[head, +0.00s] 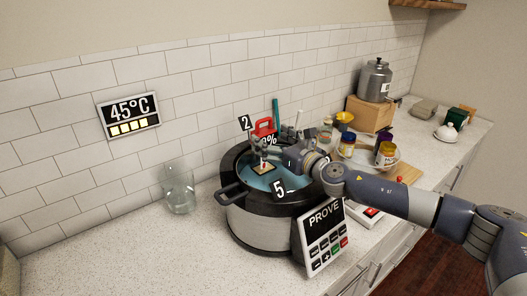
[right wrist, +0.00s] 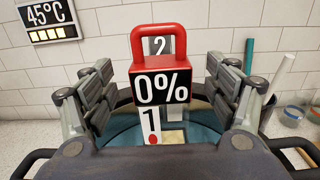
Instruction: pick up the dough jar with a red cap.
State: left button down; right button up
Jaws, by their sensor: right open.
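A red block with a loop handle (right wrist: 160,45) and a black "0%" label stands between my right fingers in the right wrist view. It looks like the red cap; it also shows above the pot in the head view (head: 264,127). A white strip marked "1" (right wrist: 151,124) with a red dot is below it. The jar body cannot be made out. My right gripper (right wrist: 164,92) is open, one finger on each side of the red cap, with gaps. In the head view the right gripper (head: 268,150) is over the round pot (head: 262,222). My left gripper is out of view.
The pot holds blue water (head: 256,182) with number tags around it. A "PROVE" keypad (head: 322,237) leans at its front. An empty glass jar (head: 178,189) stands to the left. Small jars and a bowl (head: 350,158) are at the right. The front left counter is clear.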

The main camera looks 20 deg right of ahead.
jog(key=shift+x, duration=2.05)
jog(key=shift+s, duration=0.1)
jog(key=shift+c, duration=0.2)
jog(key=c, duration=1.4)
jog(key=shift+c, duration=1.2)
jog(key=shift+r, duration=0.1)
